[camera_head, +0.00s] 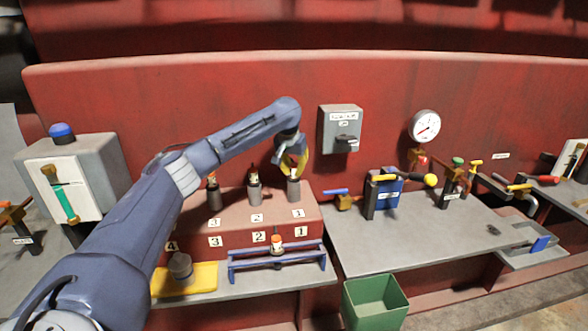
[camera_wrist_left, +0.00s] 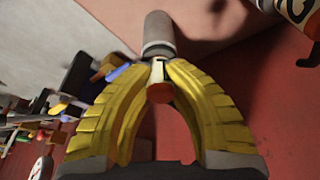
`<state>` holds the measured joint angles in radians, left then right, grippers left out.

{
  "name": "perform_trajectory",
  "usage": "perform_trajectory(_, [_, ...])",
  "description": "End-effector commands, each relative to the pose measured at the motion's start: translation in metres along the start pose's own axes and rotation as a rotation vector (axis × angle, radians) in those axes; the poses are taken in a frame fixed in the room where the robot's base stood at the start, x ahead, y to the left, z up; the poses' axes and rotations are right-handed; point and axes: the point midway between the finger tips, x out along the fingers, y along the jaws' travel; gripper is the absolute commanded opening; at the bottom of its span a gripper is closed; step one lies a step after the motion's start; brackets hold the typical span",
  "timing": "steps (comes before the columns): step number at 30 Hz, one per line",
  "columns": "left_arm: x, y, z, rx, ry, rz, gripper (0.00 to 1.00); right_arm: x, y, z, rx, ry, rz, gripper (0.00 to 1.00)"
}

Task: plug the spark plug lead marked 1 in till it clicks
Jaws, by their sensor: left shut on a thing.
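My left gripper (camera_head: 293,160) is over the rightmost grey post (camera_head: 294,188), behind the tag marked 1 (camera_head: 299,213). In the left wrist view its yellow fingers (camera_wrist_left: 160,80) are shut on a small lead end with a pale neck and an orange-red tip (camera_wrist_left: 160,93). The grey post (camera_wrist_left: 158,32) is in line with the lead end, right at it. I cannot tell how deep the lead sits. The fingers hide most of the lead, and no number shows on it. My right gripper is not in view.
Two grey posts with orange-tipped tops, middle (camera_head: 254,188) and left (camera_head: 213,198), stand close by. A blue rack (camera_head: 250,263) holds an orange-and-white piece (camera_head: 277,241). A green bin (camera_head: 375,303) is lower right.

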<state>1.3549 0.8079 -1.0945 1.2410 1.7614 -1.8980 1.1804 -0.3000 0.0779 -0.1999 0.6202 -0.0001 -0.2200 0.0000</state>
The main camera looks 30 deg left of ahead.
Motion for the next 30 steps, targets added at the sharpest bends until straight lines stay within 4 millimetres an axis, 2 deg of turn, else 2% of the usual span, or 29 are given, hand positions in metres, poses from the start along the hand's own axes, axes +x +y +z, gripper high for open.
perform_trajectory(9, [0.003,0.0,0.002,0.001,-0.003,-0.001,0.0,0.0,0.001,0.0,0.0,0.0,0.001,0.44])
perform_trajectory(10, [0.003,0.0,0.002,0.001,-0.003,-0.001,0.16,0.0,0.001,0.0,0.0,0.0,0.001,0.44])
perform_trajectory(16, [0.003,0.0,0.001,0.0,-0.002,-0.001,0.39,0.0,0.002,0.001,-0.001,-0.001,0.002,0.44])
perform_trajectory(25, [0.001,0.0,0.001,0.001,-0.001,0.0,0.39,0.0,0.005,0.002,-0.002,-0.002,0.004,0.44])
perform_trajectory(30, [-0.016,-0.001,0.0,0.0,0.0,0.0,0.39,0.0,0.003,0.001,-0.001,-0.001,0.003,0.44])
